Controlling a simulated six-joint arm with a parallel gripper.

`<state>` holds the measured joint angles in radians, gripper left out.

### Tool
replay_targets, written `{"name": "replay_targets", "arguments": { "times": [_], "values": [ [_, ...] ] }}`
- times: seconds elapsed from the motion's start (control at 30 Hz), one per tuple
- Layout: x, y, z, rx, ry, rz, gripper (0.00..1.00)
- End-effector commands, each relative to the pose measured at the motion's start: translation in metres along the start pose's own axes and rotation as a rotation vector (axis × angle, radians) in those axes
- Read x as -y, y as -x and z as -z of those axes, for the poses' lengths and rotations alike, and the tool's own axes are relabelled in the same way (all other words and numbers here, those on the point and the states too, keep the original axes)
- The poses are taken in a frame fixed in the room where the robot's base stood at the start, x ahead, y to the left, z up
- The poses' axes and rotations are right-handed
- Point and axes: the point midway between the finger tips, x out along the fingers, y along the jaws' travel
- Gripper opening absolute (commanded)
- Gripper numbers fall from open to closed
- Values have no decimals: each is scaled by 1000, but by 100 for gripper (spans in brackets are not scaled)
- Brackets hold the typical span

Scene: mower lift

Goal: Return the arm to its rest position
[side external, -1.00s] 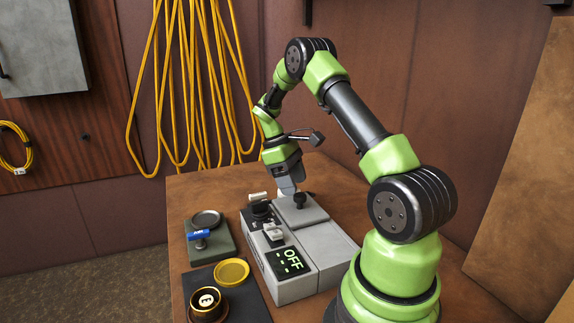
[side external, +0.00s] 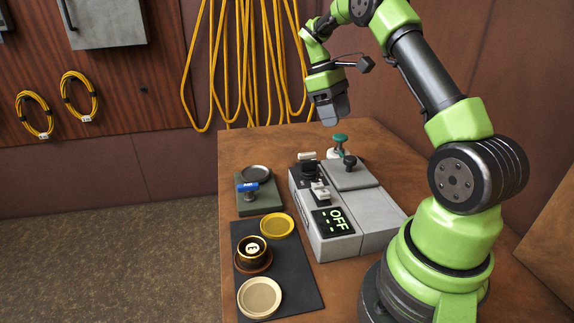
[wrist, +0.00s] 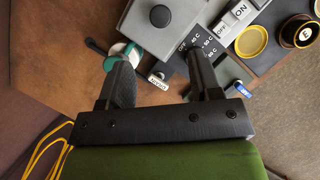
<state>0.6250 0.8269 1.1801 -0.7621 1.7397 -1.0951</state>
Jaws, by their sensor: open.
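My green arm reaches up and over from its base. My gripper (side external: 333,112) is in the air above the back of the table (side external: 240,155), pointing down and apart from everything. In the wrist view my gripper (wrist: 160,62) shows two dark fingers spread wide with nothing between them.
A green-handled item (side external: 340,140) stands behind the machine. Yellow cables (side external: 240,60) hang on the wall.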

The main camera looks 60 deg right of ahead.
Motion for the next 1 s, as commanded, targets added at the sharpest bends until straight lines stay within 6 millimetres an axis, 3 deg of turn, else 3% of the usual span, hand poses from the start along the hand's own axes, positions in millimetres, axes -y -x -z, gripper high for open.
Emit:
{"name": "replay_targets", "arguments": {
  "times": [0.17,0.3,0.5,0.63,0.8,1.0],
  "values": [
    [35,39,-6,-118,-21,-41,58],
    [86,76,-23,-283,-62,-58,58],
    [157,104,-62,-527,-127,-13,58],
    [198,106,-92,-680,-172,60,58],
    [237,93,-129,-844,-228,197,58],
    [258,76,-152,-943,-275,327,58]
  ]
}}
